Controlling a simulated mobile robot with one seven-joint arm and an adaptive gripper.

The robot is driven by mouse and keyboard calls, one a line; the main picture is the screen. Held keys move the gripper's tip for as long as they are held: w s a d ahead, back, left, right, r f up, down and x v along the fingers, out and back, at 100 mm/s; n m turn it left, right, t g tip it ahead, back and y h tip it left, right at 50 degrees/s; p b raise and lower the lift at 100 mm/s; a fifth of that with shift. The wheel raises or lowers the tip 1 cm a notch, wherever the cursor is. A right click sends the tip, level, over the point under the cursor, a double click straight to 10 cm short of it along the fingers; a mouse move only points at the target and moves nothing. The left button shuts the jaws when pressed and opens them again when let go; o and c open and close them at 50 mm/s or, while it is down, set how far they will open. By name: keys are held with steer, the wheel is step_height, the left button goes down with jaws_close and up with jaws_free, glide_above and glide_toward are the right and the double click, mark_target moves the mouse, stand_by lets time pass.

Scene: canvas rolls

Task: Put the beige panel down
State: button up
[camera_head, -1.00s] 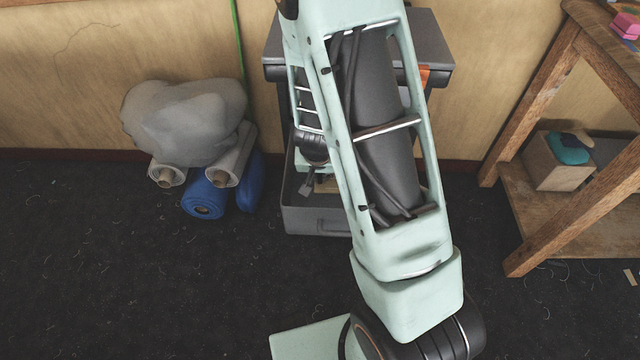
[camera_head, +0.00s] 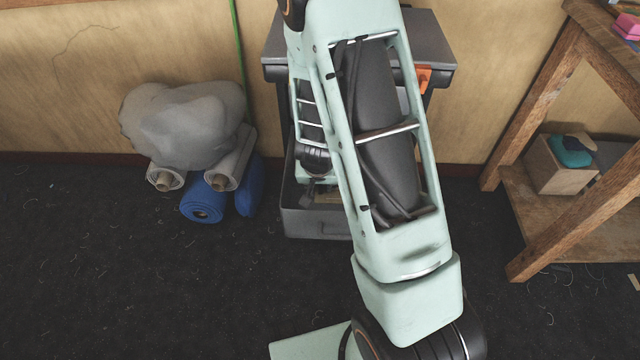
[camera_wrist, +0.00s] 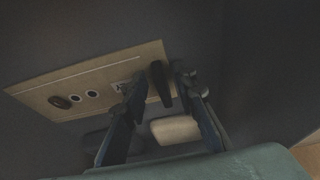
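The beige panel (camera_wrist: 95,82) shows in the wrist view as a flat tan plate with a thin light line, two dark round holes and a dark oval. It lies on or just above a dark surface; I cannot tell which. A dark upright piece (camera_wrist: 160,85) is at its right end. My gripper (camera_wrist: 160,80) has its two fingers apart, one on each side of this dark piece, with visible gaps. The left finger covers part of the panel. In the head view my gripper (camera_head: 312,190) is low inside the grey open drawer (camera_head: 312,225), partly hidden by my arm.
A beige block (camera_wrist: 175,129) and a dark rounded thing lie near the fingers. Rolls, including a blue one (camera_head: 204,204), and a grey bundle (camera_head: 185,122) are left of the drawer. A wooden table (camera_head: 545,110) stands right. The dark floor in front is mostly clear.

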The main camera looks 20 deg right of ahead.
steer(key=p+v, duration=0.6)
steer(key=v, duration=0.6)
steer(key=shift+r, duration=0.2)
steer(key=shift+w, duration=0.1)
